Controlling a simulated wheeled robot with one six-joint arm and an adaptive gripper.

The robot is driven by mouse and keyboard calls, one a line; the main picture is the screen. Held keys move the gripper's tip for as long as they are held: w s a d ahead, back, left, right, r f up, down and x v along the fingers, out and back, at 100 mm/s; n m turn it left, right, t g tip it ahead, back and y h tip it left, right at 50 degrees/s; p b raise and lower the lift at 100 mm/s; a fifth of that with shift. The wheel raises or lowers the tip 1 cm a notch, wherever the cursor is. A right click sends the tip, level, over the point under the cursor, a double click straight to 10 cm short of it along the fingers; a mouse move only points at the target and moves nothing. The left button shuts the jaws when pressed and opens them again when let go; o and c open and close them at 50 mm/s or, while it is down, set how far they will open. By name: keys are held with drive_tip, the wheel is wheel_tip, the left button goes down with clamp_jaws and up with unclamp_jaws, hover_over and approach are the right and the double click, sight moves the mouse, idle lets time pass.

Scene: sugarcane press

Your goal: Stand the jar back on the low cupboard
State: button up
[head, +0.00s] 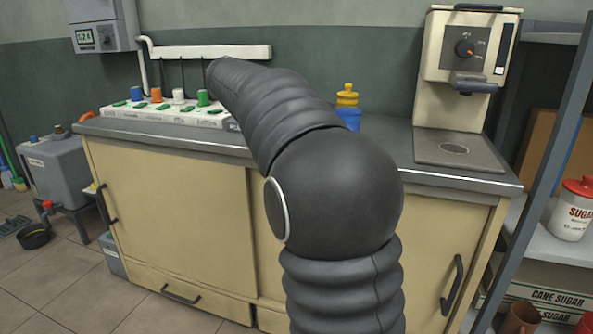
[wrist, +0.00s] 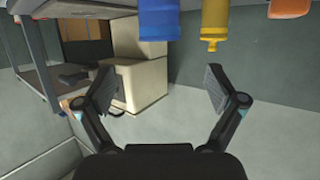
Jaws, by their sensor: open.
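A white jar with a red lid and a sugar label (head: 572,212) stands upright on the grey shelf at the right edge of the head view. The low cupboard (head: 170,205) is cream with a grey metal top, across the middle of the head view. My gripper (wrist: 160,88) is open in the wrist view, with nothing between its two fingers. My arm hides the middle of the cupboard in the head view, and the gripper itself is not visible there. The sugar jar cannot be made out in the wrist view.
A yellow bottle (head: 347,96) and a blue container (head: 349,118) are on the cupboard top behind my arm; they show inverted in the wrist view. A cream machine (head: 447,85) stands at its right end, a white rack with coloured caps (head: 150,113) at its left.

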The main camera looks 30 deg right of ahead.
drive_tip(key=s+a+f+n+t+y, duration=0.4)
drive_tip(key=s+a+f+n+y, duration=1)
drive_tip(key=s+a+f, duration=1.1)
drive_tip(key=s+a+n, duration=0.1)
drive_tip(key=s+n, duration=0.1)
drive_tip(key=s, duration=0.1)
drive_tip(key=shift+s+f+n, duration=0.25)
drive_tip(key=shift+f+n, duration=0.15)
